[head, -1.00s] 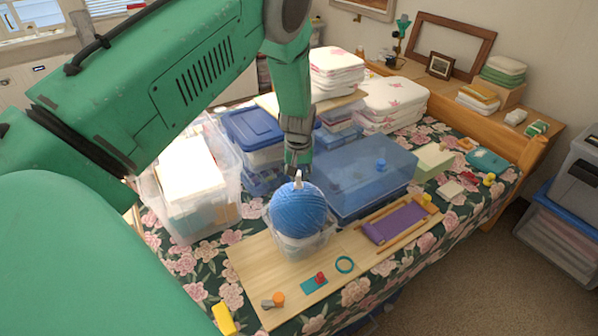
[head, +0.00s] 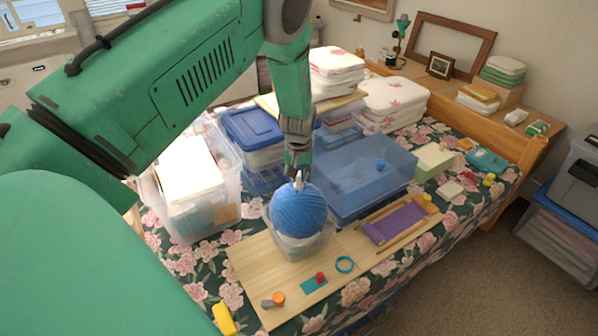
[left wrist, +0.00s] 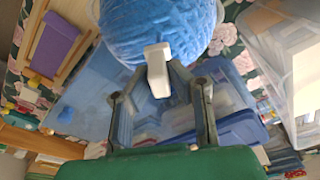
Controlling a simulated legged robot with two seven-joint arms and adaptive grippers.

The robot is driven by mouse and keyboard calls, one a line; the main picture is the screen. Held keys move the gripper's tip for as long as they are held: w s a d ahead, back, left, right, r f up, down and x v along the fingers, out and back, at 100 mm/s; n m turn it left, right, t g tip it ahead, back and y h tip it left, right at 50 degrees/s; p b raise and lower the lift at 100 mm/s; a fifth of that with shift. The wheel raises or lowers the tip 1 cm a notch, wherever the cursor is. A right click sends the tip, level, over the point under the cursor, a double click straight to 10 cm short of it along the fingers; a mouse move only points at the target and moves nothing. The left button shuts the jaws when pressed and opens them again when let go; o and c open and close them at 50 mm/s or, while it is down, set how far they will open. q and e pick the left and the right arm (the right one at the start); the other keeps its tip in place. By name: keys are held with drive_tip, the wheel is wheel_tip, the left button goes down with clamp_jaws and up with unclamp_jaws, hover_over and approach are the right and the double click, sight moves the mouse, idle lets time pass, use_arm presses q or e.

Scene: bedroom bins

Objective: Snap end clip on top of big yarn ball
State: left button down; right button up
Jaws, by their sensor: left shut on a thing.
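The big blue yarn ball (head: 299,212) sits in a clear tub (head: 293,243) on the wooden board. My left gripper (head: 298,177) points down right above the top of the ball. It is shut on the small white end clip (left wrist: 158,70), which shows between its fingers in the left wrist view. There the clip overlaps the edge of the yarn ball (left wrist: 150,25); I cannot tell whether it is snapped on. In the head view the fingers mostly hide the clip. My right gripper is not in view.
A blue translucent bin (head: 352,185) stands just behind the ball. A clear bin (head: 190,180) and a blue-lidded box (head: 250,128) stand to the left.

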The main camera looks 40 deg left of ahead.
use_arm(q)
drive_tip(key=shift+f+b, duration=0.45)
drive_tip(key=shift+f, duration=0.3)
idle(0.5)
drive_tip(key=c, duration=1)
unclamp_jaws()
drive_tip(key=shift+o, duration=0.2)
drive_tip(key=shift+r+p, duration=2.35)
drive_tip(key=shift+r, duration=0.7)
drive_tip(key=shift+f, duration=0.1)
